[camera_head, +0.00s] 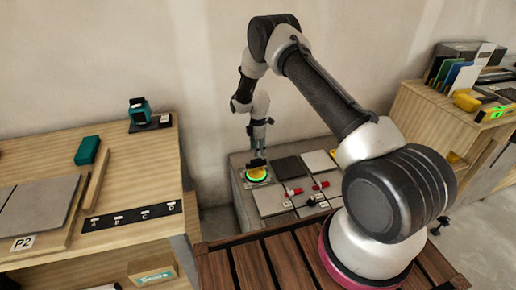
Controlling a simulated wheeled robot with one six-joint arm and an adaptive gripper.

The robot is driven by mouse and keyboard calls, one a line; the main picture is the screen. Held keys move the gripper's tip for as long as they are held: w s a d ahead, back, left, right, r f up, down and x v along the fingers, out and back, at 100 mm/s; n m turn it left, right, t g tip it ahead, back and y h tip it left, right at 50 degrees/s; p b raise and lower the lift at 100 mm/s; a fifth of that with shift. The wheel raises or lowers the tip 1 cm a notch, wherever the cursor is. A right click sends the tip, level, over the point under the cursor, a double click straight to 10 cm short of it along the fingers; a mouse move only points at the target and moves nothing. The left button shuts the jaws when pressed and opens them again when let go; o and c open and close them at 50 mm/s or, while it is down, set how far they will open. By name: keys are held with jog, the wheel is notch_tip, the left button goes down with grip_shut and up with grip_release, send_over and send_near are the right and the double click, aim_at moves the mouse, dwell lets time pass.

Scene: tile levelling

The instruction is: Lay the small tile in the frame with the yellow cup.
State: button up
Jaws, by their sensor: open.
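The yellow cup (257,175) is a round yellow-green disc at the far left of the low tiled platform. It rests on a light grey piece that may be the small tile; its outline is mostly hidden. My gripper (257,160) points down right over the cup, with its dark fingertips at or just above the cup's top. It is open; whether its fingers reach around the cup is too small to tell. I cannot make out the frame with certainty among the tiles.
Grey tiles (269,201) and a dark tile (290,168) lie on the platform with red-handled pieces (294,192) between them. A wooden bench (150,200) with a teal block (87,150) stands left. A wooden cabinet (432,112) stands right. The wall is close behind.

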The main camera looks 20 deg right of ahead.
aim_at(258, 160)
notch_tip(258, 160, down, 8)
jog(key=shift+r, duration=0.25)
grip_shut()
dwell(0.5)
